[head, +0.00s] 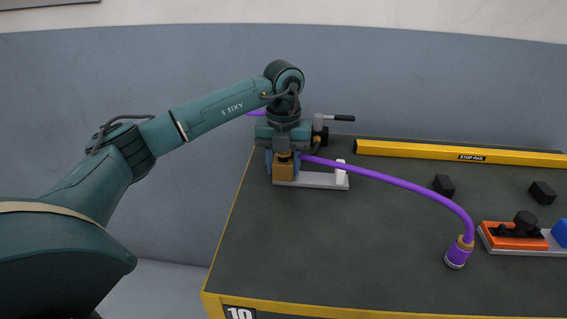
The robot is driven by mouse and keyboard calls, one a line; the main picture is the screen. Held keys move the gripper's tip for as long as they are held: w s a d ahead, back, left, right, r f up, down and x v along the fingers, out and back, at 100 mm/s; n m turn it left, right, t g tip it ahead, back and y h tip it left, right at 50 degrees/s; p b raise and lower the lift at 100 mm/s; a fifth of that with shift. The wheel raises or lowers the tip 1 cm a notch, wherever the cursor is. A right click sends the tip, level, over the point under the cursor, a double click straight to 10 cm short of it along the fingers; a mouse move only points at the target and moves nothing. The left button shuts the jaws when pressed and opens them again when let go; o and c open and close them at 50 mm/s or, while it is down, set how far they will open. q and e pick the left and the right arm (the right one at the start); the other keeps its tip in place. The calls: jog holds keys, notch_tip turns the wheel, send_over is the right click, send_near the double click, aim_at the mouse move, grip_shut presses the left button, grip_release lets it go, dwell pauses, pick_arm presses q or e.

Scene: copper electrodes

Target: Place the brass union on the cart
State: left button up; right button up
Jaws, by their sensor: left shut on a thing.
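A brass-coloured piece (284,171), which looks like the brass union, is directly under my left gripper (284,156). The gripper points down and is shut on it, at the left end of a pale grey plate (318,182). The hand hides the top of the piece, and I cannot tell whether it touches the plate. The dark-topped surface with yellow edges, marked 10, looks like the cart (330,250). My right gripper is not in view.
A purple hose (400,183) runs past my left gripper to a purple-and-brass end (458,254). A yellow stop rail (430,152) lies along the back. Black blocks (443,185) and an orange fixture (512,239) are at right. The front middle is clear.

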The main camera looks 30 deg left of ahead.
pick_arm(q)
jog(key=shift+f, duration=0.1)
jog(key=o, duration=1.4)
jog(key=shift+c, duration=0.2)
notch_tip(320, 180, up, 12)
jog(key=shift+r+p, duration=0.15)
jog(key=shift+p, duration=0.25)
